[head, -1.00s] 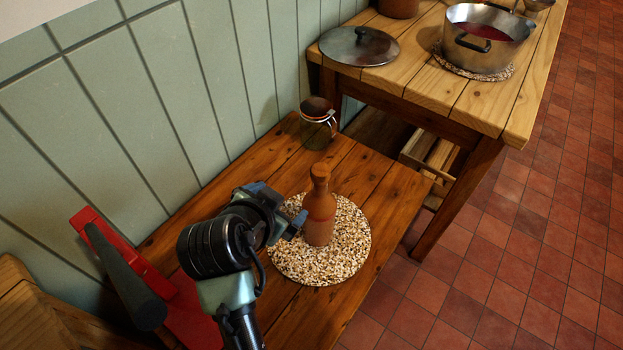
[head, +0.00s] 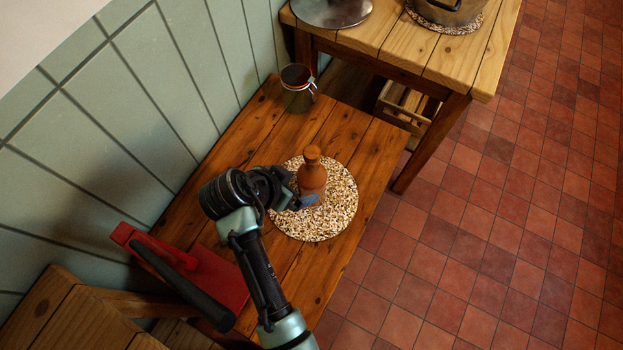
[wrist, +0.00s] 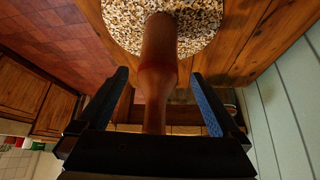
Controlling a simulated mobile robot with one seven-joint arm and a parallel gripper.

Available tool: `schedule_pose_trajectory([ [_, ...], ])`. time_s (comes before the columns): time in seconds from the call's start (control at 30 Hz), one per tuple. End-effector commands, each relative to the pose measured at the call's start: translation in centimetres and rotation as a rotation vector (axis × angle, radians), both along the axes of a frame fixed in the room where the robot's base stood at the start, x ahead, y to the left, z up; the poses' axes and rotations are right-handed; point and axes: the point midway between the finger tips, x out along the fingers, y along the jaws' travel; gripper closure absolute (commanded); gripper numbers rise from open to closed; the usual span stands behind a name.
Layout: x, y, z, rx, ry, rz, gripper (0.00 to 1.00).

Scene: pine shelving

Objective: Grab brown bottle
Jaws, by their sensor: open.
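The brown bottle (head: 312,174) stands upright on a round speckled mat (head: 335,222) on the low wooden bench. My gripper (head: 298,194) is open at the bottle's left side in the head view. In the wrist view the bottle (wrist: 158,75) runs between the two spread fingers of my gripper (wrist: 165,105), with a gap on each side of it. The fingers do not touch it there. Part of the bottle's lower left side is hidden by my gripper in the head view.
A red object with a dark handle (head: 215,275) lies at the near left. A higher table (head: 400,42) holds a pot (head: 450,10) and a lid (head: 330,10).

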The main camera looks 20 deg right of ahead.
Motion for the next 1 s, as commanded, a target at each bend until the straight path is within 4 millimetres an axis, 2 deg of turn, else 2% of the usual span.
schedule_pose_trajectory([
  [0.1,0.5,-0.7,-1.3,0.0,0.0,-0.001,0.0],
  [0.27,0.8,-1.2,-2.0,0.001,-0.001,0.001,0.0],
  [0.6,2.0,-3.5,-5.5,0.001,-0.001,0.0,0.0],
  [0.9,2.2,-3.7,-5.8,0.0,-0.003,0.002,0.0],
  [1.0,2.2,-3.7,-5.8,0.001,-0.003,0.002,0.18],
])
